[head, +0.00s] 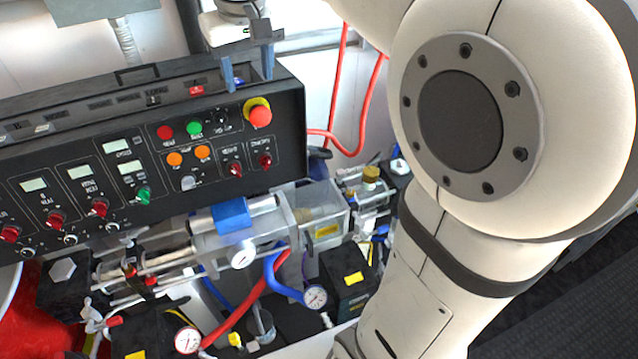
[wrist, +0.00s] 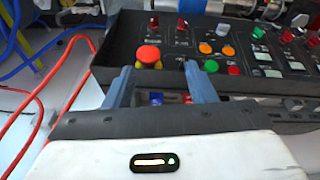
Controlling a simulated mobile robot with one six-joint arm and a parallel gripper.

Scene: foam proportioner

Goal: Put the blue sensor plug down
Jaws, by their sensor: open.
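My gripper (head: 248,83) is open above the back top edge of the black control box (head: 150,160). In the wrist view my gripper (wrist: 158,70) shows two blue-grey fingers set apart. A small blue piece, which looks like the blue sensor plug (head: 239,82), sits between the fingers on the top of the box. It also shows low between the fingers in the wrist view (wrist: 156,98). The fingers stand apart on either side of it. Its lower part is hidden, and I cannot tell its exact seating.
A small red piece (head: 197,90) lies left of the gripper on the box top. The red emergency button (head: 260,116) stands close below the fingers. Red hoses (head: 343,100) hang to the right. Pipes and gauges (head: 243,257) crowd the space below the box.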

